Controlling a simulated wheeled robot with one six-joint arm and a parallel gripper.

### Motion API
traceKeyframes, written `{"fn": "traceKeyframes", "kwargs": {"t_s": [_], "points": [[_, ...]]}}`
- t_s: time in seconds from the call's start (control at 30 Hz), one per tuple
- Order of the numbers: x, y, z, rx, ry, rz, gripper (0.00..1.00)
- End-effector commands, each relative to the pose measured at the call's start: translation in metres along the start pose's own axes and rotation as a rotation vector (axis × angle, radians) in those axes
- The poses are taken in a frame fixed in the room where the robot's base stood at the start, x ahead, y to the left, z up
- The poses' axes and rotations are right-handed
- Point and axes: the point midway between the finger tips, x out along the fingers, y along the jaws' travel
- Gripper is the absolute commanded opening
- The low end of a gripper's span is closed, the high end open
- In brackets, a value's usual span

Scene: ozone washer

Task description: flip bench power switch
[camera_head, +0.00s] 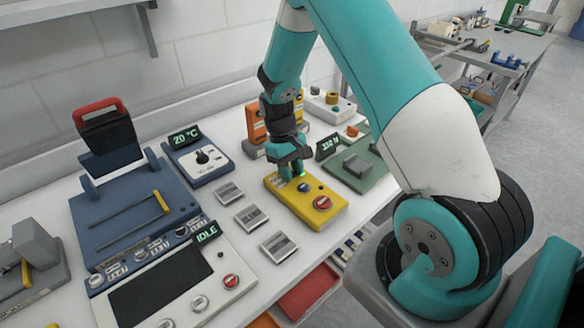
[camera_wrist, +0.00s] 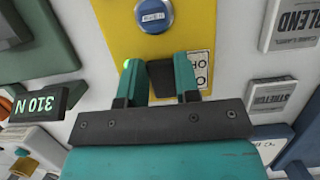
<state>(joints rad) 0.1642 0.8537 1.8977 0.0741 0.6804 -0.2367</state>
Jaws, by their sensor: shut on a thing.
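The yellow bench power box (camera_head: 289,205) lies on the white bench, with a red button (camera_head: 322,203) at its near end and a blue button (camera_head: 304,187) near its middle. A green light (camera_head: 302,175) glows beside my gripper (camera_head: 292,172). In the wrist view, my gripper (camera_wrist: 158,70) has its two teal fingers on either side of a dark switch (camera_wrist: 161,76) on the yellow panel (camera_wrist: 115,28). The jaws are shut on this switch. The blue button (camera_wrist: 154,15) lies just beyond the fingertips. The gripper hides the switch in the head view.
A 20 °C hotplate (camera_head: 196,160) and blue press-like device (camera_head: 140,215) stand left. Several small grey labelled plates (camera_head: 251,216) lie beside the box. A green device (camera_head: 352,172) with a 310 N display (camera_wrist: 38,103) is close on the other side.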

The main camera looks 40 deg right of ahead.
Motion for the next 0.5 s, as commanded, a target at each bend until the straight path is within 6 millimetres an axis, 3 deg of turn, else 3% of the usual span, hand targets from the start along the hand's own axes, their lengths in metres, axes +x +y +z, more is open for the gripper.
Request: {"fn": "traceKeyframes", "kwargs": {"t_s": [0.13, 0.17, 0.27, 0.5], "points": [[-0.0005, 0.0004, -0.0004, 0.001, 0.003, 0.001, 0.06], [-0.0005, 0.0004, -0.0004, 0.001, 0.003, 0.001, 0.32], [-0.0005, 0.0004, -0.0003, 0.001, 0.003, 0.001, 0.55], [-0.0004, 0.0002, -0.0002, 0.0, 0.003, 0.0, 0.55]]}}
